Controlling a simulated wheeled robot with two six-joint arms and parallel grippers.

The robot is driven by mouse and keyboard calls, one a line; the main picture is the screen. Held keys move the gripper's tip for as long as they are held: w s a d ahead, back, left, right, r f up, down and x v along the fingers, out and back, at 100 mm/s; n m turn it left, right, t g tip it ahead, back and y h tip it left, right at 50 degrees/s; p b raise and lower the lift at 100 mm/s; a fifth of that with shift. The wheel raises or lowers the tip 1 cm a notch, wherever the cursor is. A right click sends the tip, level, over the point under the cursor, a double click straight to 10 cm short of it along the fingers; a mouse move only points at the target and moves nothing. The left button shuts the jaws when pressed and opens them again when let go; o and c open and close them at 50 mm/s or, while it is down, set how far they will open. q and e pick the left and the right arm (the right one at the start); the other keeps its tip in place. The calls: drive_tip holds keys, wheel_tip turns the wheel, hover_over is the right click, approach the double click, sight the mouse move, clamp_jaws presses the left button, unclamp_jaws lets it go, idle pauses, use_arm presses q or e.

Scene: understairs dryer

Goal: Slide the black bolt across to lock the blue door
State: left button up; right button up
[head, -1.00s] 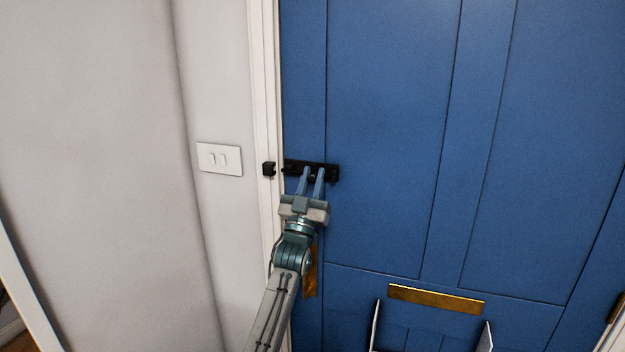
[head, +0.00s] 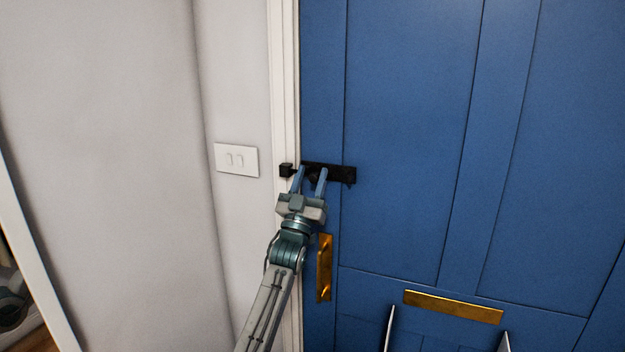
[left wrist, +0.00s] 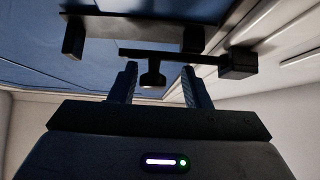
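The black bolt (head: 343,174) is mounted near the left edge of the blue door (head: 410,120). Its black keeper (head: 286,170) sits on the white door frame to the left. My left gripper (head: 309,172) is at the bolt, with its two fingers apart. In the left wrist view the bolt's round knob (left wrist: 152,78) is between the open fingers, with gaps visible on both sides. There the sliding bar (left wrist: 185,57) reaches to the keeper (left wrist: 238,63); how deep it goes in is unclear.
A brass pull handle (head: 324,268) is on the door just right of my left forearm. A white switch plate (head: 237,160) is on the wall left of the frame.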

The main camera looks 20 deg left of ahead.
use_arm(q)
drive_tip(key=b+v, duration=0.2)
drive_tip(key=v, duration=0.8)
drive_tip(key=shift+s+f+b, duration=0.25)
drive_tip(key=shift+f+b, duration=0.05)
drive_tip(key=shift+b, duration=0.1)
